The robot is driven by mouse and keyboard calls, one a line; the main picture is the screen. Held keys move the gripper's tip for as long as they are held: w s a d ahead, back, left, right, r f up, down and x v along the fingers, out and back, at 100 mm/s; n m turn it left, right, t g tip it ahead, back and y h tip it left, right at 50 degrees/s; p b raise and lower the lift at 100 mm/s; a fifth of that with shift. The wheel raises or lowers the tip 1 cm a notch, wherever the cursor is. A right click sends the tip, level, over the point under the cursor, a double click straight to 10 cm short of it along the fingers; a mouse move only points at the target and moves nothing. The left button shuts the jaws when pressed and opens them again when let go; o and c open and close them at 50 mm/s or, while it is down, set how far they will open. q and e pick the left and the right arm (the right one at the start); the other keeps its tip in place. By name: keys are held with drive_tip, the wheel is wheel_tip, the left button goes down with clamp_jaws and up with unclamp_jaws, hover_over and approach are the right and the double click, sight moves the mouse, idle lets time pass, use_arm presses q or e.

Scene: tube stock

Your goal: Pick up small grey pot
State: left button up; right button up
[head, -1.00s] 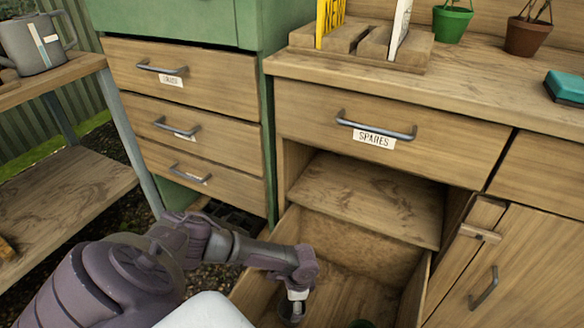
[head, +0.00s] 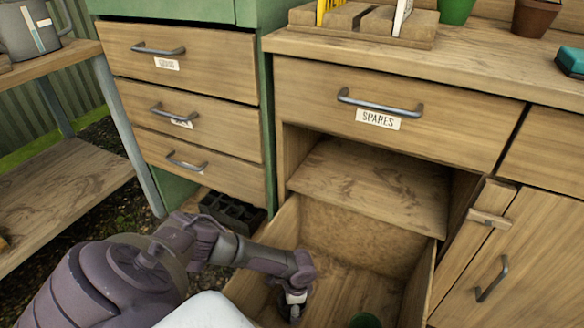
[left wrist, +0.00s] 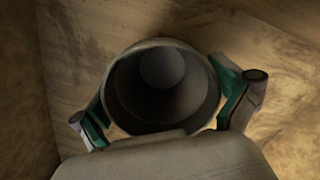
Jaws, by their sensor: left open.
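The small grey pot (left wrist: 162,85) shows in the left wrist view as a round grey rim around a dark inside, seen through its mouth. It lies in the open lower wooden drawer (head: 402,298). My left gripper (left wrist: 166,112) is open, with one green-padded finger on each side of the pot. Whether the pads touch it I cannot tell. In the head view my left gripper (head: 292,300) reaches down into the left side of this drawer, and the pot is not clear there. My right gripper is not in view.
A green pot (head: 365,320) is partly visible in the drawer to the right of my gripper. The drawer walls are close around. Above are the open shelf (head: 375,185) and the shut SPARES drawer (head: 390,100). A cupboard door (head: 510,255) is at the right.

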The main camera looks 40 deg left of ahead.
use_arm(q)
drive_tip(key=c, duration=0.9)
drive_tip(key=shift+r, duration=0.15)
drive_tip(key=shift+c, duration=0.2)
